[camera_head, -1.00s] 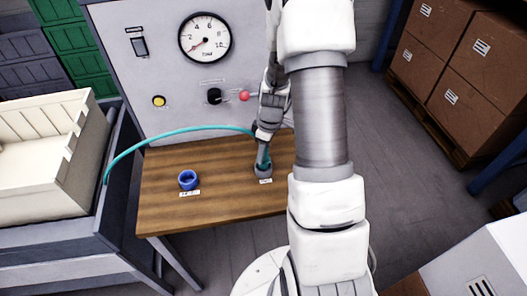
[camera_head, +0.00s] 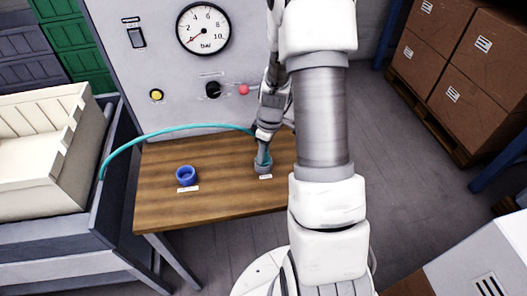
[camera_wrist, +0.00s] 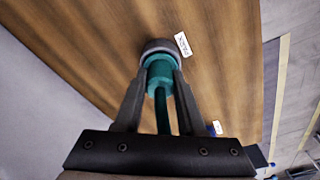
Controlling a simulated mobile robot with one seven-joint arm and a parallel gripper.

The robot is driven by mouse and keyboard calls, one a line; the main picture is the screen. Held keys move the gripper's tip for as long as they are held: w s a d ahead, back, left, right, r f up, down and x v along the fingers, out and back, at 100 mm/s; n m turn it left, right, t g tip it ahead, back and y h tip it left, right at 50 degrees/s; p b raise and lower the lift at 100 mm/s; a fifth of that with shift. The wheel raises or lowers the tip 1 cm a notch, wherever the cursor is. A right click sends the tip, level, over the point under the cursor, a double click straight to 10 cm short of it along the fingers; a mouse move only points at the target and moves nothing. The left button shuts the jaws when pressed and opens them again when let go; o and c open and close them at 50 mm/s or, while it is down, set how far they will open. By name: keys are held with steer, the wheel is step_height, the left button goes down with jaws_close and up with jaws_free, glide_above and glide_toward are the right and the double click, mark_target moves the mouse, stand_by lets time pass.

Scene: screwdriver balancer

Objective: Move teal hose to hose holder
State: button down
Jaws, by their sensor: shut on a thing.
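The teal hose (camera_head: 190,128) arches from the bin at the left over the table to my gripper (camera_head: 264,150). In the wrist view my gripper (camera_wrist: 161,82) is shut on the teal hose's end (camera_wrist: 160,76), with a finger on each side. The hose end meets a grey ring-shaped holder (camera_wrist: 157,45) beside a white label reading "PARK". The holder also shows in the head view (camera_head: 263,168), partly covered by the gripper. How deep the hose end sits in it is hidden. A blue ring holder (camera_head: 186,176) stands empty at the left on the table.
The wooden table (camera_head: 225,200) is otherwise mostly clear. Behind it is a grey panel (camera_head: 170,65) with a gauge, knob and red ball. A cream crate (camera_head: 45,150) stands in the bin at left. Cardboard boxes (camera_head: 475,70) are at right.

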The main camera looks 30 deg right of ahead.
steer(key=shift+c, duration=2.1)
jaws_free()
step_height(320, 180, up, 17)
steer(key=s+d+p, duration=0.1)
steer(key=shift+s+d+r, duration=0.15)
steer(key=shift+s, duration=0.15)
steer(key=s+a+r+m+t, duration=0.4)
steer(key=s+a+r+m, duration=0.4)
steer(key=s+a+r, duration=0.5)
steer(key=s, duration=0.4)
steer(key=shift+a+r+t+h, duration=0.25)
steer(key=shift+a+t+h, duration=0.05)
steer(key=shift+a+h, duration=0.1)
